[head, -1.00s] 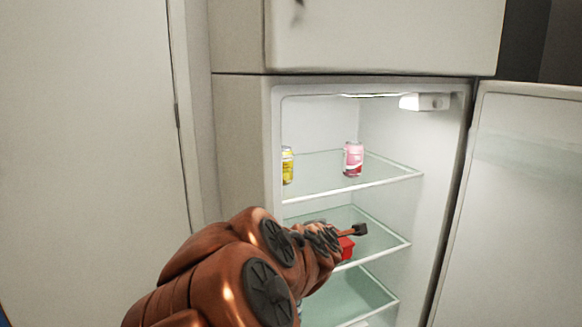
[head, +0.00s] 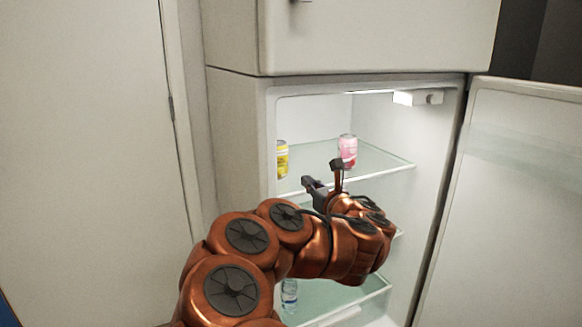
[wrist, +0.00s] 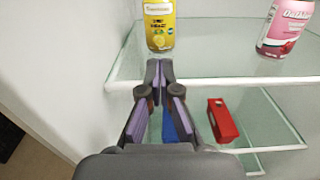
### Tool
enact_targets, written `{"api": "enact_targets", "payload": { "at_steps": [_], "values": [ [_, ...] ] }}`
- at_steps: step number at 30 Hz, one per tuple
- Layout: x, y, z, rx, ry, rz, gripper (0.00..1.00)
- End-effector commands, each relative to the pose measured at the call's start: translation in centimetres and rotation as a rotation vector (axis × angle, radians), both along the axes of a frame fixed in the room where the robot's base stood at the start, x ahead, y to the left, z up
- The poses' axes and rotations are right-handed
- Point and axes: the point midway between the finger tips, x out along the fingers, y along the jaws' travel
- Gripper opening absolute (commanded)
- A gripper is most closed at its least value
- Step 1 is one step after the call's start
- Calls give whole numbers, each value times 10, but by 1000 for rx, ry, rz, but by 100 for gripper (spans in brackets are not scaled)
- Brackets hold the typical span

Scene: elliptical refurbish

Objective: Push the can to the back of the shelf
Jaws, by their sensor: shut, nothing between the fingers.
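A yellow can (head: 282,160) stands on the upper glass shelf (head: 375,162) of the open fridge, near its left wall. A pink and white can (head: 347,150) stands upright on the same shelf to its right. My gripper (head: 322,178) is in front of that shelf, near its front edge. In the wrist view, my gripper (wrist: 160,75) is shut and empty, its tips close together at the shelf edge. The yellow can (wrist: 160,27) stands straight beyond the tips, apart from them. The pink can (wrist: 285,28) is to the right.
A red box-like object (wrist: 222,120) and a blue object (wrist: 176,125) lie below the upper shelf. A bottle (head: 289,296) stands low in the fridge. The fridge door (head: 510,200) is open on the right. The left fridge wall (wrist: 75,60) is close beside my gripper.

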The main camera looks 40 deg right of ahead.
Motion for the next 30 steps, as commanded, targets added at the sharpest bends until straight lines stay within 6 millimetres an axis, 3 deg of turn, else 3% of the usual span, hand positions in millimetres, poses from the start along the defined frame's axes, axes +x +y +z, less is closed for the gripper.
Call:
{"api": "enact_targets", "payload": {
  "at_steps": [11,30],
  "values": [
    [30,-10,0,0,0,1,0],
    [106,-36,0,1,-3,3,0]
  ]
}}
